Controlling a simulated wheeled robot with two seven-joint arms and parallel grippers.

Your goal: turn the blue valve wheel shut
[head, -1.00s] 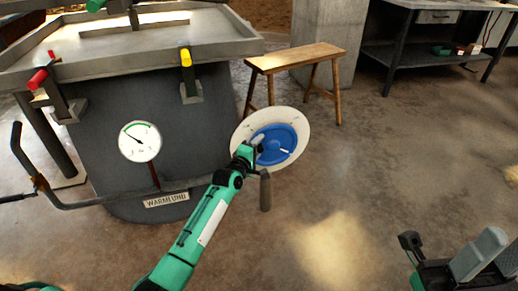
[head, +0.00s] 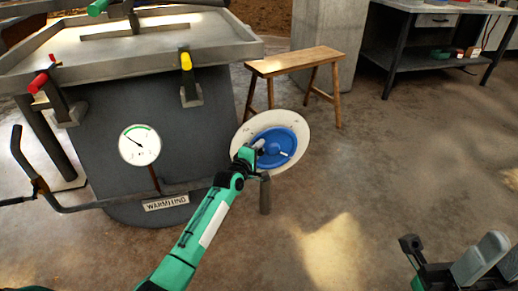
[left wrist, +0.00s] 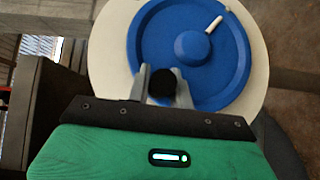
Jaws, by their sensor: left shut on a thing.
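The blue valve wheel (head: 284,138) sits in front of a round cream disc (head: 300,122), right of the grey vat. In the left wrist view, the wheel (left wrist: 236,62) shows a raised hub and a short white mark near its upper right rim. My left gripper (head: 257,146) is at the wheel's left side. Its two grey fingers (left wrist: 162,82) stand on either side of a black knob (left wrist: 162,88) at the wheel's lower rim and are shut on it. My right gripper (head: 484,255) is at the bottom right, away from the wheel; its finger gap is unclear.
The grey vat (head: 100,185) carries a dial gauge (head: 140,145) and a bent pipe rail. A grey post (head: 265,195) stands below the disc. A wooden bench (head: 295,60) is behind the wheel. A metal table (head: 425,55) stands at the back right. Floor on the right is open.

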